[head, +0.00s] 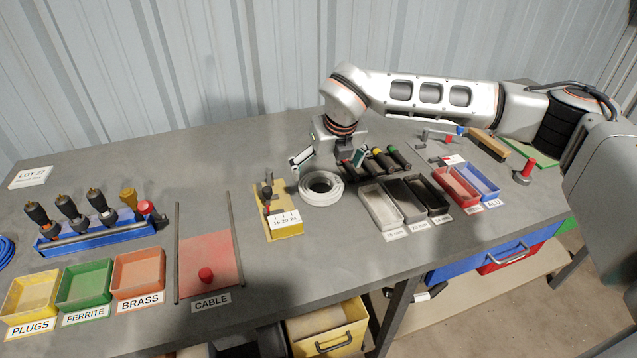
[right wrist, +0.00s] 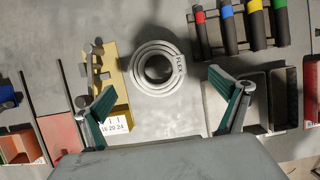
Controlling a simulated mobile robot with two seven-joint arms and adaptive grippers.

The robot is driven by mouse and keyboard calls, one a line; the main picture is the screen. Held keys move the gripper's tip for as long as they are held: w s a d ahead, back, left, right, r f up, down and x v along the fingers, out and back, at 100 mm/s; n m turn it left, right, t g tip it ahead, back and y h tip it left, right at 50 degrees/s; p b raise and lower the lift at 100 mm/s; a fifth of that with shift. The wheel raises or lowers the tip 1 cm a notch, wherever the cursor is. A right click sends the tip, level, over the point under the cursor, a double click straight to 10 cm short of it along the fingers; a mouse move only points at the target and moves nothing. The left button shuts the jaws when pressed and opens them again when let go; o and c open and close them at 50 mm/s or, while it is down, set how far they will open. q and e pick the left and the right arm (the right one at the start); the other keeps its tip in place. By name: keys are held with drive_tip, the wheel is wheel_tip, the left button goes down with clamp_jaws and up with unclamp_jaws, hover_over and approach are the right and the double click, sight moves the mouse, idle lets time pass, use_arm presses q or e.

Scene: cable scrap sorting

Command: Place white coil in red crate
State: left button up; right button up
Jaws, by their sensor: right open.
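The white coil (head: 321,188) lies flat on the grey bench, near the middle in the head view. It also shows in the right wrist view (right wrist: 140,70), with dark lettering on its side. My right gripper (head: 327,162) is open and empty, above and just behind the coil in the head view. In the right wrist view its two green-padded fingers (right wrist: 165,100) stand wide apart, with the coil ahead between them. A red crate (head: 504,257) sits below the bench top at the right, partly hidden under the edge. My left gripper is not in view.
A yellow gauge block (head: 283,228) stands just left of the coil. Small bins (head: 381,209) and a rack of coloured-end tools (head: 381,162) stand close on its right. A blue crate (head: 452,268) is beside the red one. Bare bench lies in front of the coil.

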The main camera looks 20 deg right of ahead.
drive_tip(key=shift+a+x, duration=0.2)
drive_tip(key=shift+x, duration=1.4)
drive_tip(key=shift+a+x, duration=0.2)
drive_tip(key=shift+x, duration=1.35)
drive_tip(key=shift+s, duration=0.2)
drive_tip(key=c, duration=1.3)
